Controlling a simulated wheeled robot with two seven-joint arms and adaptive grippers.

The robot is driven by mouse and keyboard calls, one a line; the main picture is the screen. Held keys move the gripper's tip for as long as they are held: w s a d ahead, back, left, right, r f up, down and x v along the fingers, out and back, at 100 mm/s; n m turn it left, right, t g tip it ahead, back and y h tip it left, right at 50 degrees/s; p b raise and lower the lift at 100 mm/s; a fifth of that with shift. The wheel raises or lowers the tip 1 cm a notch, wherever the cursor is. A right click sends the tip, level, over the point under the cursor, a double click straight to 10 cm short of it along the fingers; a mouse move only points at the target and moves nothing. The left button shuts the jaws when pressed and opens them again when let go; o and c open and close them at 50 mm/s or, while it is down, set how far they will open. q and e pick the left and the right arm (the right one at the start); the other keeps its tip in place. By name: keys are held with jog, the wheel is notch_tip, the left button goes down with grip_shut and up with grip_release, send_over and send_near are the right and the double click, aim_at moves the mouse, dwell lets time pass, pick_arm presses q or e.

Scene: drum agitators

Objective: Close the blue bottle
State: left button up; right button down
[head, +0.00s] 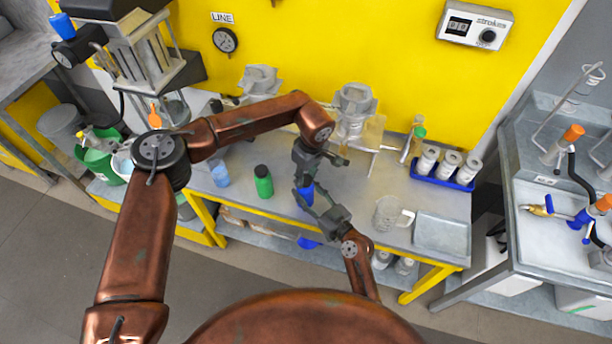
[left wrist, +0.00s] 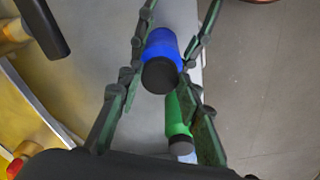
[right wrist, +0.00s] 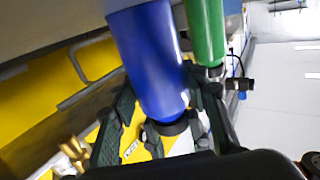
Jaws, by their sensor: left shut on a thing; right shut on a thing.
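The blue bottle (head: 305,194) stands upright near the front middle of the bench, with both grippers at it. Its black cap (left wrist: 160,75) sits at the top end, between the fingers of my left gripper (head: 304,180), which comes down from above and is shut on it. My right gripper (head: 312,204) reaches in from the front right and is shut around the bottle's body, which fills much of the right wrist view (right wrist: 152,60). The cap looks in line with the bottle and touching it; whether it is fully seated cannot be told.
A green bottle (head: 263,182) with a black cap stands close to the left. A light blue cup (head: 220,176) is farther left. A glass beaker (head: 388,213) and a grey tray (head: 441,233) lie to the right, with a blue rack (head: 442,178) of white-capped jars behind.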

pick_arm(q)
jog(key=m, duration=0.4)
jog(key=m+h, duration=0.1)
jog(key=m, duration=0.5)
jog(key=shift+a, duration=0.1)
jog(key=o, duration=0.8)
jog(key=r, duration=0.4)
jog(key=s+r, duration=0.1)
jog(key=r, duration=0.7)
jog(key=shift+s, duration=0.25)
pick_arm(e)
jog(key=c, duration=1)
grip_release()
jog(key=shift+c, duration=0.2)
jog(key=shift+s, duration=0.1)
